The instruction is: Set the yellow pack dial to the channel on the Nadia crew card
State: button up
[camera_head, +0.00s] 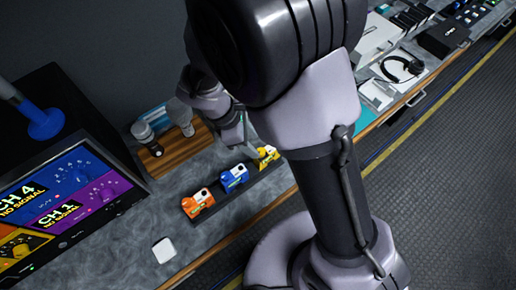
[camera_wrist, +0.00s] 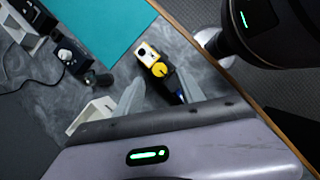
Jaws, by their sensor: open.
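The yellow pack (camera_head: 267,154) sits at the right end of a dark strip in the head view, partly hidden by my arm. In the wrist view the yellow pack (camera_wrist: 146,53) shows a round yellow dial (camera_wrist: 159,69) on its face. My gripper (camera_wrist: 162,80) is open, with one finger on each side of the pack's near part; I cannot tell whether they touch it. In the head view my gripper (camera_head: 246,138) is just left of the yellow pack. I cannot make out a Nadia crew card in either view.
A blue pack (camera_head: 233,178) and an orange pack (camera_head: 198,203) share the strip (camera_head: 216,212). A monitor (camera_head: 70,200) with CH 4 and CH 1 panels stands left. A white square (camera_head: 164,250) lies on the counter. A headset (camera_head: 402,68) lies farther right.

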aim_at(261, 151)
jog(key=b+x, duration=0.1)
jog(key=x, duration=0.3)
jog(key=shift+d+f, duration=0.1)
jog(key=shift+f, duration=0.25)
grip_shut()
jog(key=shift+r+m+p, duration=0.1)
jog(key=shift+m+p, duration=0.2)
jog(key=shift+m, duration=0.1)
jog(key=m+g+p, duration=0.1)
jog(key=m, duration=0.1)
jog(key=shift+w+m, duration=0.15)
jog(key=shift+m, duration=0.25)
jog(key=m+g, duration=0.1)
jog(key=m, duration=0.1)
jog(key=m+y+p, duration=0.1)
jog(key=m, duration=0.1)
jog(key=shift+w+d+g, duration=0.1)
jog(key=shift+w+g, duration=0.05)
jog(key=shift+g, duration=0.25)
jog(key=m+y, duration=0.1)
jog(key=m, duration=0.2)
jog(key=m+g, duration=0.1)
jog(key=m, duration=0.1)
jog(key=shift+w+d+m+y, duration=0.1)
jog(key=shift+d+m+y, duration=0.05)
jog(key=shift+m+y, duration=0.25)
jog(key=shift+d+m+g+y, duration=0.1)
jog(key=shift+m+g+y, duration=0.5)
jog(key=shift+m, duration=1.4)
jog(key=shift+m+t+y, duration=0.3)
